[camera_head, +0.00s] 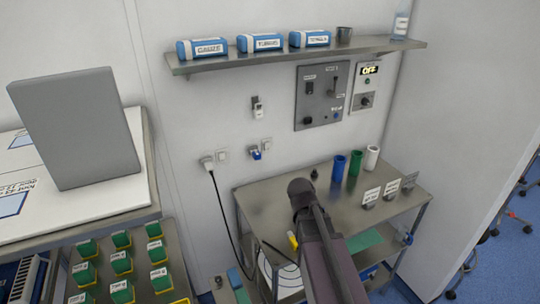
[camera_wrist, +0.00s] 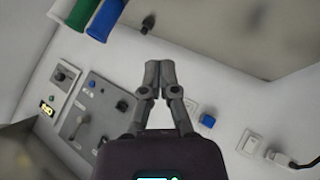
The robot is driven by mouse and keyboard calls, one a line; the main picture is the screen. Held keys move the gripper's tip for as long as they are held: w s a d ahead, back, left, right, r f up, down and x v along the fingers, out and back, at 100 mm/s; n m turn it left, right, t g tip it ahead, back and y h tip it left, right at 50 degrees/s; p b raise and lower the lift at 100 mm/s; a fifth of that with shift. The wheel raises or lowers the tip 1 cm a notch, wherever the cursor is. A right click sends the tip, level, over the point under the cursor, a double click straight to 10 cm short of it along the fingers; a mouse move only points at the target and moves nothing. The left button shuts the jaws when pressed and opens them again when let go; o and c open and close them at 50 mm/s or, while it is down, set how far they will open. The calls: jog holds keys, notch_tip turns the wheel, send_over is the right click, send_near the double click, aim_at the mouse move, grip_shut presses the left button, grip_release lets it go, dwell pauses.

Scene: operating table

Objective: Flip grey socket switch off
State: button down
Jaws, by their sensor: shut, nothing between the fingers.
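A light grey plug (camera_head: 207,162) with a black cable sits in a wall socket, with a small pale switch (camera_head: 222,156) beside it. In the wrist view the same plug (camera_wrist: 279,158) is at the right edge, and its switch plate (camera_wrist: 250,142) is just left of it. The switch's on or off position is too small to tell. My gripper (camera_wrist: 160,69) is shut and empty in the wrist view, apart from the switch and to its upper left. In the head view my dark arm is over the steel table, and the fingertips cannot be made out.
A blue plug (camera_head: 255,153) sits in a neighbouring socket. A grey control panel (camera_head: 322,95) and an "OFF" display (camera_head: 369,70) are on the wall. The steel table (camera_head: 262,197) holds blue, green and white cylinders. A shelf (camera_head: 290,54) runs above.

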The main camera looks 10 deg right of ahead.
aim_at(267, 144)
jog(key=w+d+r+n+t+b, duration=0.1)
jog(key=w+r+n+t+b, duration=0.1)
jog(key=w+n+t+b, duration=0.65)
jog(key=w+a+f+n+t+y+b, duration=0.1)
jog(key=w+a+n+y+b, duration=0.3)
jog(key=n+y, duration=0.5)
jog(key=shift+w+a+f+n+t+y+b, duration=0.15)
jog(key=shift+w+a+n+t+y+b, duration=0.2)
jog(key=shift+w+a+n+t, duration=0.5)
jog(key=shift+a+m+g, duration=0.25)
jog(key=shift+m+g, duration=0.05)
jog(key=p+x, duration=0.1)
jog(key=x, duration=1.3)
jog(key=shift+p, duration=0.3)
jog(key=shift+w, duration=0.15)
